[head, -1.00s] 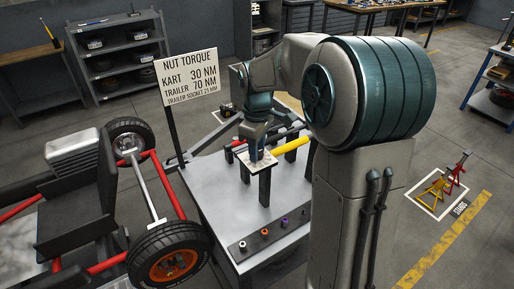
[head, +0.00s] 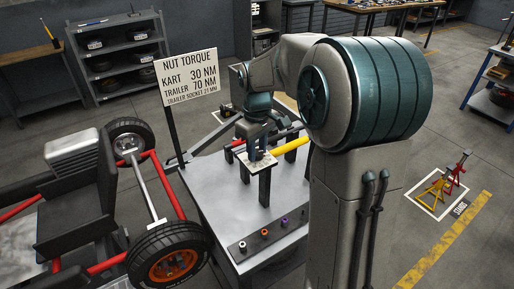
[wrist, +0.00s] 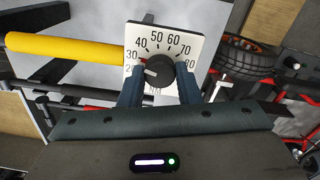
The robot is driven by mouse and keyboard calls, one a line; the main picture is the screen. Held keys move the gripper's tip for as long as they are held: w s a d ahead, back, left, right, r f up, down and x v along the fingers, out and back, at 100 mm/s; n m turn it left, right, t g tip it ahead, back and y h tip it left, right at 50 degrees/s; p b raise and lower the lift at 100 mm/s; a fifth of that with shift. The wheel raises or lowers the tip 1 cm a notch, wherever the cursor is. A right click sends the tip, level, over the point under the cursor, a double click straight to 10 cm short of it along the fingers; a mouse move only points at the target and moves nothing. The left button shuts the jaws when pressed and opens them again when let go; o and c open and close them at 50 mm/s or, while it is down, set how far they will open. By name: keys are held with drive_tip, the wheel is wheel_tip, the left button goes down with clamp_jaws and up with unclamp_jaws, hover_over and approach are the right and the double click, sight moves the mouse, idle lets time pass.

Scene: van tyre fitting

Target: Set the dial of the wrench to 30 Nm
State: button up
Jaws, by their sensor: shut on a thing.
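The wrench's square white dial plate (wrist: 185,42) fills the upper middle of the wrist view, with numbers from about 20 to 80 around a black knob (wrist: 158,72). My gripper (wrist: 160,75) has its two blue fingers on either side of the knob, shut on it. A pale mark on the knob points left, toward the low numbers near 20 and 30; the exact reading is unclear. The yellow handle (wrist: 70,47) runs left from the plate. In the head view my gripper (head: 257,155) is over the dial plate (head: 265,166), beside the yellow handle (head: 291,145).
The wrench rests on black stands on a grey bench (head: 215,190). A strip of several sockets (head: 265,234) lies at its front. A sign (head: 188,77) reads kart 30 Nm, trailer 70 Nm. The kart (head: 110,200) stands to the left.

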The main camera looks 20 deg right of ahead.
sight(257, 152)
drive_tip(key=o, duration=1)
drive_tip(key=shift+r, duration=0.1)
wheel_tip(257, 152, up, 14)
drive_tip(key=shift+f, duration=0.15)
drive_tip(key=s+f+m+t, duration=0.1)
drive_tip(key=s+f+m, duration=0.1)
drive_tip(key=s+f, duration=0.2)
drive_tip(key=s+f+m+t, duration=0.1)
drive_tip(key=s+f, duration=0.3)
drive_tip(key=s, duration=0.6)
drive_tip(key=s+f+m+t, duration=0.1)
drive_tip(key=s+f+m, duration=0.2)
drive_tip(key=s, duration=0.4)
drive_tip(key=shift+s+a+f+m, duration=0.15)
drive_tip(key=shift+s+f+m, duration=0.15)
drive_tip(key=shift+f, duration=0.3)
